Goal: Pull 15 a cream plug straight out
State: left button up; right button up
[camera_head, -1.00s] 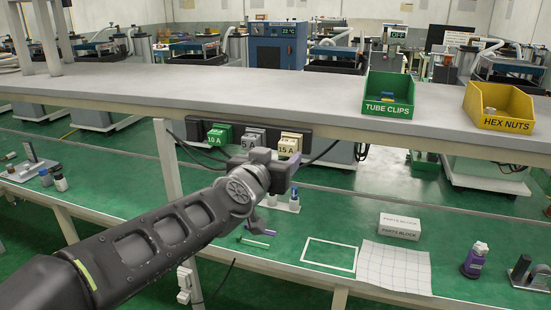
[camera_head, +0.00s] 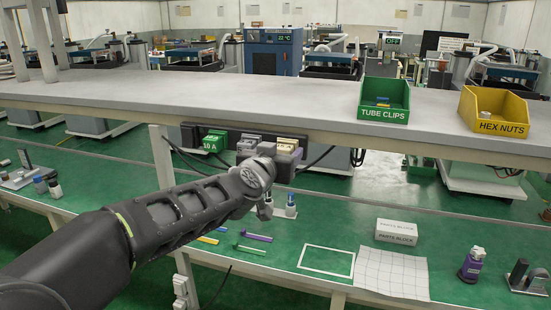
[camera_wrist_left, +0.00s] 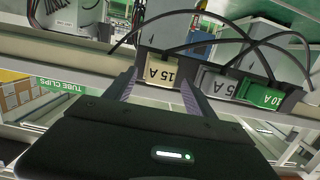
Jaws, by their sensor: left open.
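The cream 15 A plug (camera_head: 293,138) sits in the dark socket strip under the shelf's front edge. In the head view my left gripper (camera_head: 286,163) is right in front of it and hides its lower part. In the left wrist view the cream plug (camera_wrist_left: 163,67), its label upside down, shows between and just beyond the fingertips of my open left gripper (camera_wrist_left: 158,80). I cannot tell whether the fingers overlap its sides. A black cable comes from it. My right gripper is not in view.
The grey 5 A plug (camera_head: 249,141) and green 10 A plug (camera_head: 213,141) sit close beside it in the strip (camera_head: 190,134). Black cables loop nearby. The grey shelf (camera_head: 230,95) is just above, holding green (camera_head: 384,96) and yellow bins (camera_head: 494,112).

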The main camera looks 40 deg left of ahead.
pick_arm(q)
jog(key=shift+w+a, duration=0.15)
jog(key=shift+w, duration=0.35)
jog(key=shift+f, duration=0.1)
grip_shut()
dwell(0.8)
